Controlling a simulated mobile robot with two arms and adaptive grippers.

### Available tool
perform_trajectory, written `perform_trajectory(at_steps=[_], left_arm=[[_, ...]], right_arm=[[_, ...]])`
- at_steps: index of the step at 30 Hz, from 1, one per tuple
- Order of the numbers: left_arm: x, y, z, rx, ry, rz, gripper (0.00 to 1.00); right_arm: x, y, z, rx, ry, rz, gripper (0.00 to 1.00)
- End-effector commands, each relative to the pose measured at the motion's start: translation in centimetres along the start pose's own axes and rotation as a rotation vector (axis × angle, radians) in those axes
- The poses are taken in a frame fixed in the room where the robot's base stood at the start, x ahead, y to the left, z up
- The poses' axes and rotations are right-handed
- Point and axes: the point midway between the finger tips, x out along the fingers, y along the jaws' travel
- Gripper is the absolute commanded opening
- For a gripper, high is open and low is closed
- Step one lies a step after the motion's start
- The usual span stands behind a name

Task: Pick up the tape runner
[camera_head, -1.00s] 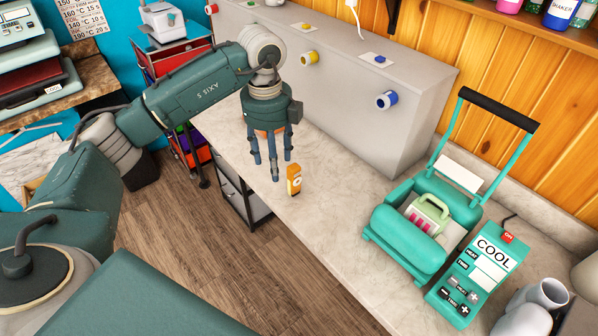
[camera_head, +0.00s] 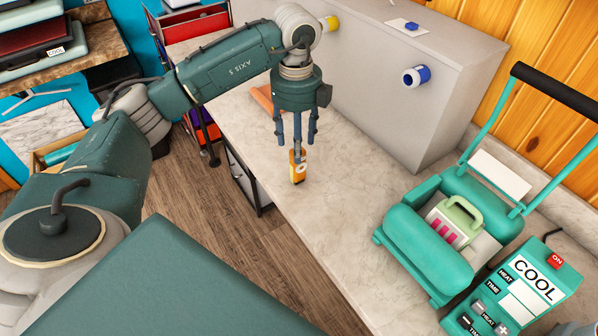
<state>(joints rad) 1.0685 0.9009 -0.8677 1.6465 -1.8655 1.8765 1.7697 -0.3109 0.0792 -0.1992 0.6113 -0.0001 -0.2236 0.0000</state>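The tape runner, a small orange and yellow tool (camera_head: 299,172) with a pale round spot, stands on the light countertop near its front edge. My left gripper (camera_head: 297,146) points down over it with its fingers spread. One finger overlaps the top of the tape runner in the picture. I cannot tell whether they touch. My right gripper is out of view.
A teal mug press (camera_head: 428,253) and a control box reading COOL (camera_head: 539,280) stand on the countertop (camera_head: 345,230) to the right. A grey unit with a blue roll (camera_head: 416,75) stands behind. An orange object (camera_head: 262,97) lies behind the gripper.

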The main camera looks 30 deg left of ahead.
Motion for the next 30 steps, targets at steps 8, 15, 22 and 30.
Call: perform_trajectory(at_steps=[8, 15, 22, 30], left_arm=[[3.2, 0.1, 0.0, 0.0, 0.002, 0.004, 0.52], [6.2, 0.0, -0.1, 0.001, 0.001, 0.002, 0.52], [8.4, -0.2, -0.2, 0.0, 0.002, 0.005, 0.52], [11.6, -0.4, -0.2, 0.0, 0.001, -0.001, 0.52]], right_arm=[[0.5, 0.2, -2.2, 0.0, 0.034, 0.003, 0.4], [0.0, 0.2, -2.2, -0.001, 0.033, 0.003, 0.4], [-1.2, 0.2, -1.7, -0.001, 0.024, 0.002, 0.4], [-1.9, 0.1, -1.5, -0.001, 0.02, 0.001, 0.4]])
